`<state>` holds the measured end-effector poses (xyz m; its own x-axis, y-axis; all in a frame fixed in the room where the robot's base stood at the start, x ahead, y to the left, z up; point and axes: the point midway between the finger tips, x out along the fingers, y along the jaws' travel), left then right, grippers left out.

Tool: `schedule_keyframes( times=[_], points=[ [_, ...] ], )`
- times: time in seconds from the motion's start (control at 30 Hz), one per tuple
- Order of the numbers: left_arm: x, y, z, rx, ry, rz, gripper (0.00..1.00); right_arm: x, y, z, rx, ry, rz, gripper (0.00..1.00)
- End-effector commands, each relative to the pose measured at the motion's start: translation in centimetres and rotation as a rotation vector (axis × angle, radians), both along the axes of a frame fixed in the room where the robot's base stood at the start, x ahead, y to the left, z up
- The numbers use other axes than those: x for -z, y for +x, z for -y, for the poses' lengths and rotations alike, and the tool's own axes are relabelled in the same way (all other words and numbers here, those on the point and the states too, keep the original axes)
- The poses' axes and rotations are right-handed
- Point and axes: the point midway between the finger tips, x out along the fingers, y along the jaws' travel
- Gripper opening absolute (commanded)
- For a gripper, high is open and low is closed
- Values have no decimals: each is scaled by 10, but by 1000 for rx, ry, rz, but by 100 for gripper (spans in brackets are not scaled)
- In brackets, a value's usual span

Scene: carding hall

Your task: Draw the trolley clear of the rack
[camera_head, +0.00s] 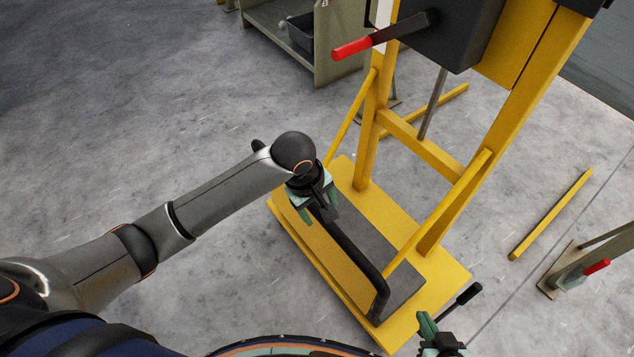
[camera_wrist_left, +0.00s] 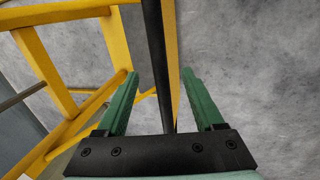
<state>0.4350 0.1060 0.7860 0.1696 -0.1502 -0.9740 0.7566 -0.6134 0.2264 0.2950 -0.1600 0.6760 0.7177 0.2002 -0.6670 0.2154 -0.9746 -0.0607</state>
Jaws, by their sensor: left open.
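A low yellow platform (camera_head: 337,277) with a dark grey deck (camera_head: 378,252) is in the middle of the head view; I take it as the trolley. A black bar (camera_head: 352,257) runs along it and bends down at its near end. My left gripper (camera_head: 318,205) is over the far part of the bar. In the left wrist view its green fingers (camera_wrist_left: 158,100) stand apart, one on each side of the black bar (camera_wrist_left: 157,60), with gaps on both sides. My right gripper (camera_head: 437,335) is at the bottom edge, partly cut off, right of the platform's near corner.
A tall yellow frame (camera_head: 505,115) rises over the platform, carrying a dark box (camera_head: 465,35) and a red-gripped lever (camera_head: 350,48). I cannot tell whether frame and platform are joined. A grey-green shelf unit (camera_head: 335,45) stands behind. Floor at left is clear.

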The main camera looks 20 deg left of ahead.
Motion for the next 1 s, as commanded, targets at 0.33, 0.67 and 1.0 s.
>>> schedule_keyframes(
  times=[0.33, 0.67, 1.0],
  points=[
    [-5, 2, -7, -47, 27, -23, 69, 2, 0, 0, -2, -1, -1, 0],
    [4, 3, -6, -45, 28, -24, 69, 9, -8, 0, -3, -3, -18, 0],
    [64, 12, 1, -46, 29, -23, 69, 22, -5, -7, -17, 6, -27, 0]
  ],
)
